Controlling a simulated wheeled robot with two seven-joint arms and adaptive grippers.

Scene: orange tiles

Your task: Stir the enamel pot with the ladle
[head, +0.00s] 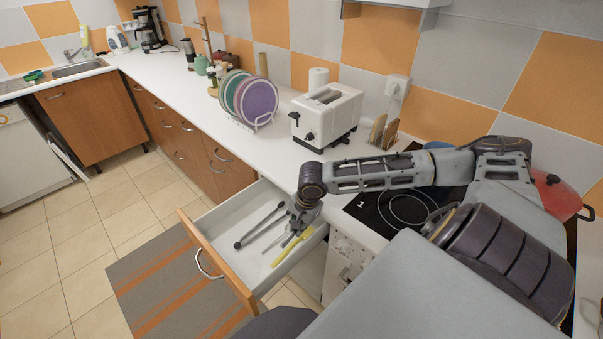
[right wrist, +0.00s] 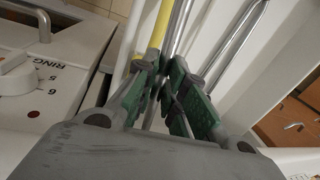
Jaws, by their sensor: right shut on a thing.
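My right gripper (head: 296,226) reaches down into the open drawer (head: 222,222) beside the stove. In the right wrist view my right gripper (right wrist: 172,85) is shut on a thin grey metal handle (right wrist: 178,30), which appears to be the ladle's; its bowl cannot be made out. A yellow-handled utensil (head: 287,247) lies right beside it. A red pot (head: 562,203) with a dark handle stands at the far right, partly hidden by my arm. A bit of a blue vessel (head: 437,145) shows behind my arm. I cannot tell which is the enamel pot. My left gripper is out of view.
Long grey tongs-like utensils (head: 256,228) lie in the drawer on the left. The black cooktop (head: 376,214) is partly under my arm. A white toaster (head: 327,115) and a rack of plates (head: 250,97) stand on the counter. Drawer walls surround my right gripper.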

